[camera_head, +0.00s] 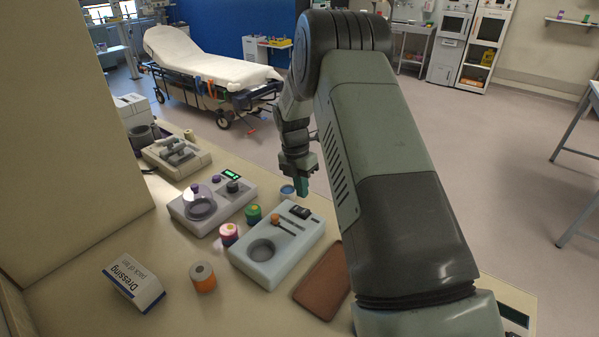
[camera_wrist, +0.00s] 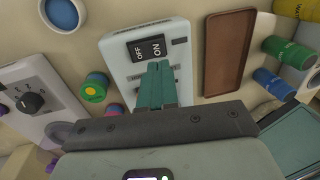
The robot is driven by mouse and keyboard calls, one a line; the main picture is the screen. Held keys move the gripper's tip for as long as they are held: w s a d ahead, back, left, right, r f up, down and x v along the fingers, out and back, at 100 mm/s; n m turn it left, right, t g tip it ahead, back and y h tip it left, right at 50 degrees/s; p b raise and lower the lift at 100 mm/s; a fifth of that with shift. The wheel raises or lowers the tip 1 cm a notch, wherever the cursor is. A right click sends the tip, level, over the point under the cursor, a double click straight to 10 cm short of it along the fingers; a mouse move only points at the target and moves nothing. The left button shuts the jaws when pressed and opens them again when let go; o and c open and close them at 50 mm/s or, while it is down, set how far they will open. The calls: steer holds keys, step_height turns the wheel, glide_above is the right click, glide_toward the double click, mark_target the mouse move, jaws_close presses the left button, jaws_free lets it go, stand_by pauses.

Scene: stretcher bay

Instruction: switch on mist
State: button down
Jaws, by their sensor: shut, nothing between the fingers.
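In the wrist view the device (camera_wrist: 118,50) shows the rocker (camera_wrist: 147,48) marked OFF and ON. I cannot tell which side is pressed, and I can read no "mist" label. My gripper (camera_head: 302,187) is shut and empty, its teal fingers (camera_wrist: 158,70) pointing down. In the head view it hangs above the device's far end. In the wrist view the fingertips overlap the rocker's lower edge; contact cannot be told.
A second device (camera_head: 213,205) with a dark knob and green display stands to the left. Green (camera_head: 253,214) and pink (camera_head: 229,234) spools stand between them. A brown tray (camera_head: 323,281) lies at right.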

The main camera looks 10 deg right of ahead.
mark_target(305, 211)
steer(key=f, duration=0.5)
steer(key=shift+s+d+f, duration=0.1)
steer(key=shift+s+d, duration=0.2)
steer(key=shift+s+d+f, duration=0.15)
steer(key=shift+d+f, duration=0.1)
steer(key=shift+f, duration=0.05)
steer(key=shift+a, duration=0.15)
steer(key=shift+r, duration=0.1)
steer(key=shift+w+a+r, duration=0.25)
steer(key=shift+w+a, duration=0.3)
steer(key=shift+w, duration=0.1)
step_height(305, 211, up, 14)
steer(key=s+d, duration=0.1)
steer(key=shift+s+d, duration=0.3)
